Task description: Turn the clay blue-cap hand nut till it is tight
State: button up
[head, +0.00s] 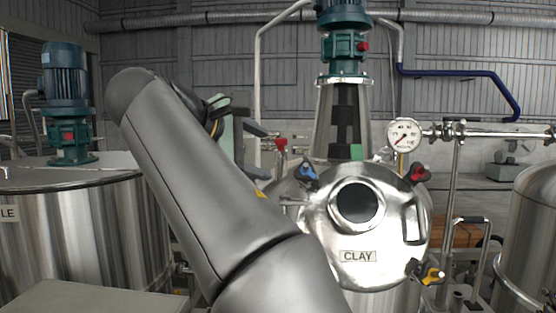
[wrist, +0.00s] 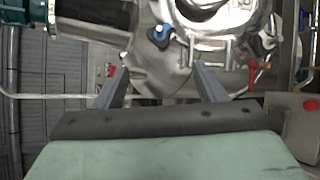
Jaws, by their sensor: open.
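The blue-cap hand nut (head: 305,173) sits at the upper left rim of the round steel lid labelled CLAY (head: 345,268). In the wrist view the same blue-cap nut (wrist: 160,36) shows near the top, just beyond the fingertips and between their lines. My gripper (head: 270,160) is to the left of the nut in the head view, its fingers pointing right toward it. In the wrist view my gripper (wrist: 158,68) is open, with nothing between its two fingers. A gap shows between fingertips and nut.
A red-cap nut (head: 418,174) and a yellow-cap nut (head: 431,275) sit on the lid's right rim. A pressure gauge (head: 404,135) and pipework stand at right. The motor column (head: 340,105) rises behind the lid. Another tank (head: 80,225) stands at left.

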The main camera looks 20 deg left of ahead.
jog(key=shift+v, duration=1.65)
